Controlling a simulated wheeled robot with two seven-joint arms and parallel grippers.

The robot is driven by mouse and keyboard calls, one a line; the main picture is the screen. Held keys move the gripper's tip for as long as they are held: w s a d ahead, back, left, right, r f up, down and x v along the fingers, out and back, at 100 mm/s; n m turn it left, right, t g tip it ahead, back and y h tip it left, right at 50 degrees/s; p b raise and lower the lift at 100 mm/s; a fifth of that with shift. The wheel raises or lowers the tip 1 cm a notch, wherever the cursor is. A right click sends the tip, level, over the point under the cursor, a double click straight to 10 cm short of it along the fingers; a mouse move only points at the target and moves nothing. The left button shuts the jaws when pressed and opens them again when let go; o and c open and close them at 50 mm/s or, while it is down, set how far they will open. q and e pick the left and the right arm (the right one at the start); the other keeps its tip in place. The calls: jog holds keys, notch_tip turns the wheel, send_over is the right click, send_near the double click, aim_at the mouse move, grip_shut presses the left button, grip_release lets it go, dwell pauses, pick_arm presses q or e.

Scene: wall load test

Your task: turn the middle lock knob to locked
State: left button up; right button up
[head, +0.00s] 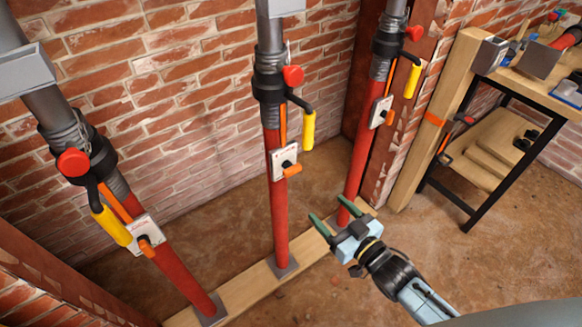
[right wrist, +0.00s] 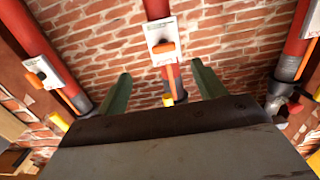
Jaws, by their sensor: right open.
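The middle post (head: 278,215) is a red and grey prop. It carries a white lock plate (head: 280,157) with an orange knob (head: 292,170), whose lever points right in the head view. In the right wrist view the middle plate (right wrist: 157,30) and its orange knob (right wrist: 164,47) show ahead, above the gap between the fingers. My right gripper (head: 332,213) is open and empty, with two green fingers. It is low and to the right of the middle knob, apart from it. It also shows in the right wrist view (right wrist: 160,69). My left gripper is out of view.
Similar props stand left (head: 170,265) and right (head: 365,150), each with a lock plate and orange knob. Black cranks with yellow grips (head: 308,130) stick out above the plates. A wooden sill (head: 255,285) lies under the posts. A workbench (head: 540,80) stands at right.

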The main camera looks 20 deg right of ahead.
aim_at(295, 173)
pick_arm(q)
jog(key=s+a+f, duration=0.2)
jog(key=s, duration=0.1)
pick_arm(e)
jog(key=shift+t+y, duration=0.3)
jog(key=x, duration=0.4)
jog(key=b+x, duration=0.1)
jog(key=x, duration=0.3)
jog(key=b+x, duration=0.1)
jog(key=x, duration=0.3)
jog(key=shift+w+a+r, duration=0.2)
jog(key=shift+r, duration=0.15)
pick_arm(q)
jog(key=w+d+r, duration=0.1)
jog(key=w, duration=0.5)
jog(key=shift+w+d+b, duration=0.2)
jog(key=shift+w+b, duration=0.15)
pick_arm(e)
jog(key=shift+x, duration=0.75)
jog(key=c, duration=1)
